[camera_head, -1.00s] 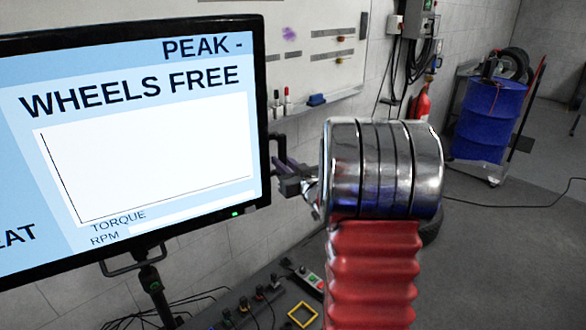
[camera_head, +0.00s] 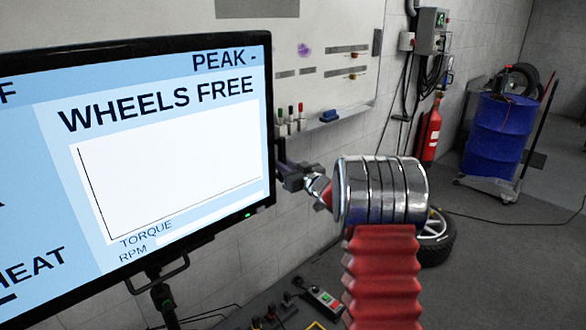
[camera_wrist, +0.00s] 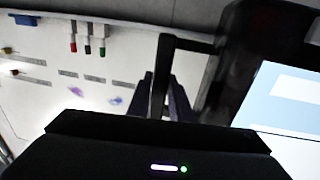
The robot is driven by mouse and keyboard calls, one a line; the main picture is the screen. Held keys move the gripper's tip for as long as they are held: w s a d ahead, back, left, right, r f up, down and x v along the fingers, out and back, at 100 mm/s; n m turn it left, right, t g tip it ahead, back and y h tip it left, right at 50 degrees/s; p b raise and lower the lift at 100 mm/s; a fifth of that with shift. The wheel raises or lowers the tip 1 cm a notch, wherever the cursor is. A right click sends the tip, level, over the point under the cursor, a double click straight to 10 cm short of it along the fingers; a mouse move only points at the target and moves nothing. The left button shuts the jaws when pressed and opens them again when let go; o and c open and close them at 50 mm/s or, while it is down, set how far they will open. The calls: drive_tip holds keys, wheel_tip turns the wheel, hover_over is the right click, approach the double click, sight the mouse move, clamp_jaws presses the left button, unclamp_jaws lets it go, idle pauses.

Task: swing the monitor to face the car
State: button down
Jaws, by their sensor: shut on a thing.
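The monitor (camera_head: 165,165) fills the left of the head view, its lit screen reading "WHEELS FREE" and turned partly toward my camera. A black bar handle (camera_wrist: 163,70) stands off its side edge. My gripper (camera_head: 287,170) is at the monitor's right edge, beyond my chrome and red arm. In the wrist view its two fingers (camera_wrist: 165,98) close around the handle. A corner of the lit screen shows at the right there. The exact contact is small and dark in the head view. No car is visible.
A whiteboard (camera_head: 330,30) with markers hangs behind the monitor. A red fire extinguisher (camera_head: 431,130), a blue drum (camera_head: 497,135) on a trolley and a wheel (camera_head: 440,240) stand to the right. A control box (camera_head: 325,300) and cables lie low. Open floor lies at the right.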

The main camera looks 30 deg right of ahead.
drive_tip(key=shift+w+a, duration=0.15)
drive_tip(key=c, duration=1.6)
unclamp_jaws()
drive_tip(key=shift+c, duration=0.2)
drive_tip(key=shift+s, duration=0.2)
drive_tip(key=s+d, duration=0.2)
drive_tip(key=s, duration=1.1)
drive_tip(key=shift+s, duration=0.25)
drive_tip(key=shift+f, duration=0.1)
